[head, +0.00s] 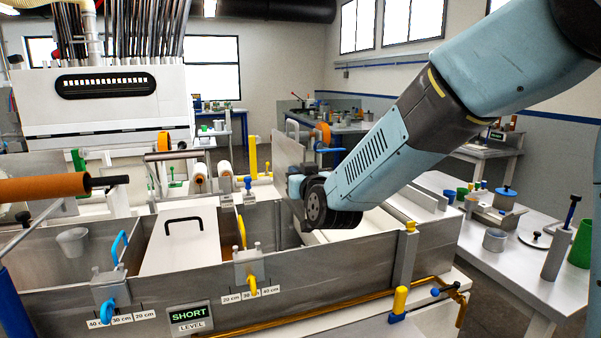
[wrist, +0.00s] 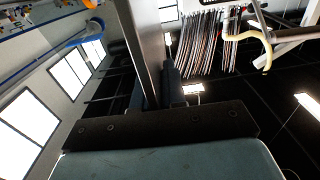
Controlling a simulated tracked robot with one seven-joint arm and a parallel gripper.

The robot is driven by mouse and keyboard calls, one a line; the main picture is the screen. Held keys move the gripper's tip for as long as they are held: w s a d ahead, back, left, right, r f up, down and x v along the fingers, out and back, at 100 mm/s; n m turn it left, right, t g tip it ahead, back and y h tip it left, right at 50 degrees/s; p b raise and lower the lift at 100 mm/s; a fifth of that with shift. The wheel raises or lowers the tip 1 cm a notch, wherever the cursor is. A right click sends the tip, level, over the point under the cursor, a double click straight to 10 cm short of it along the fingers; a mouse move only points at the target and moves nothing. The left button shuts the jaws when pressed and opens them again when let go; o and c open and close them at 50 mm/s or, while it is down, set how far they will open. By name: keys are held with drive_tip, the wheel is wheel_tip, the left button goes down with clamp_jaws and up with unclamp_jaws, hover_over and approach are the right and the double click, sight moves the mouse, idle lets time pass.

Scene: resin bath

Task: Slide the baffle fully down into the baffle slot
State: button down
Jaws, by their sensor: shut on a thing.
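The baffle (head: 287,152) is a grey metal plate, standing upright above the tank at the centre of the head view. My gripper (head: 297,186) is shut on it. In the wrist view the plate (wrist: 149,40) runs edge-on up from between the dark fingers of my gripper (wrist: 157,90). The plate's lower part is hidden behind the tank wall and my wrist.
The metal tank's near wall (head: 330,270) runs below my arm. A clamp with a yellow handle (head: 249,268) and one with a blue handle (head: 110,287) sit on it. A white lid (head: 180,240) covers part of the tank. A cluttered side table (head: 500,250) stands right.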

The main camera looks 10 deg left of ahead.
drive_tip(key=shift+w+d, duration=0.15)
drive_tip(key=shift+d, duration=0.2)
drive_tip(key=shift+f, duration=1.85)
wheel_tip(320, 180, down, 12)
drive_tip(key=shift+r, duration=0.25)
drive_tip(key=c, duration=1.1)
unclamp_jaws()
idle(1.4)
drive_tip(key=shift+f, duration=0.1)
